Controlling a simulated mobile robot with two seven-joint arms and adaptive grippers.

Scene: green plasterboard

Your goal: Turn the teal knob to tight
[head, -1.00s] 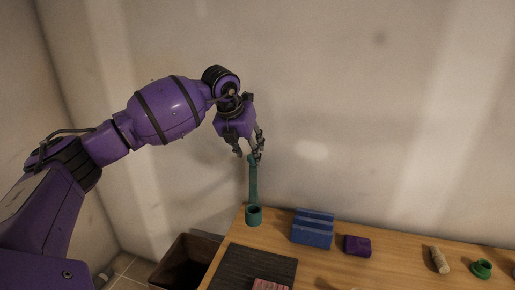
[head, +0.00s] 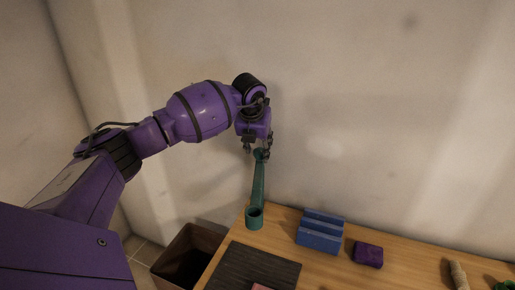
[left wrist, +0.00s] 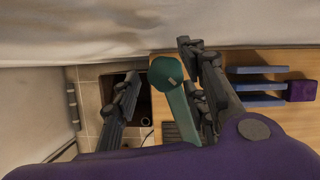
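The teal knob (head: 261,154) sits on top of a tall teal post (head: 258,185) that rises from a round teal base (head: 254,218) at the table's far left corner. In the left wrist view the knob (left wrist: 166,72) has a small pale mark on its face. My left gripper (head: 258,147) is at the top of the post, pointing down. In the left wrist view my left gripper (left wrist: 158,66) is open, one finger on each side of the knob. The knob looks nearer the right-hand finger; whether they touch I cannot tell. My right gripper is not in view.
A blue grooved block (head: 320,232) and a purple block (head: 368,254) stand right of the post on the wooden table (head: 290,222). A dark ribbed mat (head: 252,268) lies in front. A brown bin (head: 190,250) stands left of the table. The wall is close behind.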

